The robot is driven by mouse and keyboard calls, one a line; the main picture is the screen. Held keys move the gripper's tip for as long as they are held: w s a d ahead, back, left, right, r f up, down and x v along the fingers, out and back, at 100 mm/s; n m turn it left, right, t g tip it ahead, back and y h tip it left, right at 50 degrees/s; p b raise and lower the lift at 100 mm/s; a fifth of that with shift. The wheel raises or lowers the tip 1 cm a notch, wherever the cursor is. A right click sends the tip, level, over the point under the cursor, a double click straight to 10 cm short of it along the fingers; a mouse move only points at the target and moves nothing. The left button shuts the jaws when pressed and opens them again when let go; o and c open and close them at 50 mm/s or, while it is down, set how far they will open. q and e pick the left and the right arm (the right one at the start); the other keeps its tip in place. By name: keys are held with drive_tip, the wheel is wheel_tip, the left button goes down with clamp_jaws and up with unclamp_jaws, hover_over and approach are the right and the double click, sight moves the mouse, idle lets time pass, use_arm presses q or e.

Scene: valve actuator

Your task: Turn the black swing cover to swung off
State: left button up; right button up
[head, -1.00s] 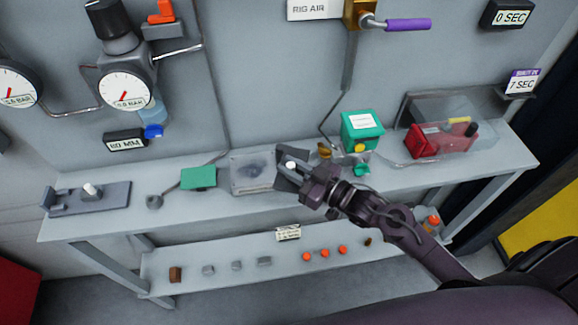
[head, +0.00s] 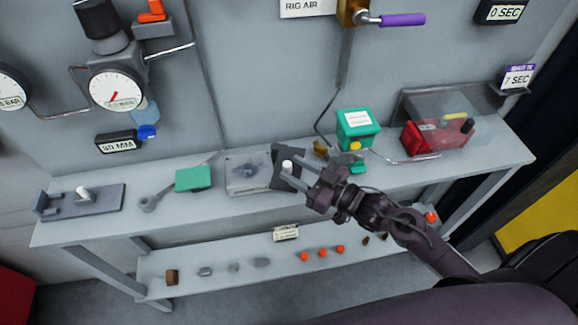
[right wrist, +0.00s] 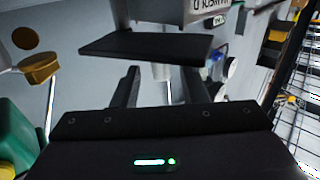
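The black swing cover (head: 282,181) is a dark flat plate with a white knob (head: 287,166). It stands on the bench shelf at the right side of a clear box (head: 245,178), with the box's window uncovered. My right gripper (head: 308,175) is open just to the right of the knob, its two fingers pointing at the cover. In the right wrist view, the cover (right wrist: 145,47) is a dark slab ahead of the fingers. The white knob (right wrist: 161,72) shows beyond and between the spread fingers, apart from both. My left gripper is not in view.
A green box (head: 356,128) and a red block (head: 422,138) under a clear cover stand right of the swing cover. A green plate (head: 193,179) and a grey fixture (head: 100,200) are to the left. Small orange parts (head: 322,253) lie on the lower shelf.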

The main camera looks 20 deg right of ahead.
drive_tip(key=b+v, duration=0.1)
drive_tip(key=v, duration=0.4)
drive_tip(key=shift+d, duration=0.1)
